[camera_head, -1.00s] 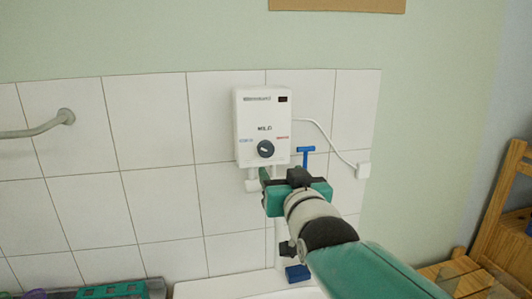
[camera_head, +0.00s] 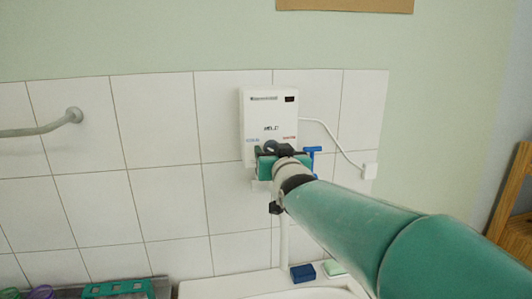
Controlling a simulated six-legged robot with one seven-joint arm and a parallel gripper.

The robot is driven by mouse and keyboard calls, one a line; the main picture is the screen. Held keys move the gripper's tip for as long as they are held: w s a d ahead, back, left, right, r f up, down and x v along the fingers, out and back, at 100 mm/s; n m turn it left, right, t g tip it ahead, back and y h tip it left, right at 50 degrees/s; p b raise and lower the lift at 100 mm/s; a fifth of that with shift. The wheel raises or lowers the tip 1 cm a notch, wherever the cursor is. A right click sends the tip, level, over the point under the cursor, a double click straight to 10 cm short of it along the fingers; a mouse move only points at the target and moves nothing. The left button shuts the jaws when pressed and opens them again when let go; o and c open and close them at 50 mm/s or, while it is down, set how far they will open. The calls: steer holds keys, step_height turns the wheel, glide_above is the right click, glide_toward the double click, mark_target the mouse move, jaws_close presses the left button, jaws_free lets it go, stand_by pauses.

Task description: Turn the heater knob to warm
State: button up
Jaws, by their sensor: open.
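The white water heater (camera_head: 268,108) is mounted on the tiled wall. It has a small dark display at its upper right, a blue label at lower left and a red label at lower right. Its dark round knob (camera_head: 270,146) is mostly hidden behind my gripper, so its setting cannot be read. My gripper (camera_head: 272,150), green and black, is in front of the heater's lower part at the knob. Its jaws are open. Whether the fingers touch the knob cannot be told.

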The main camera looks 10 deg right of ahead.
steer(key=c, duration=1)
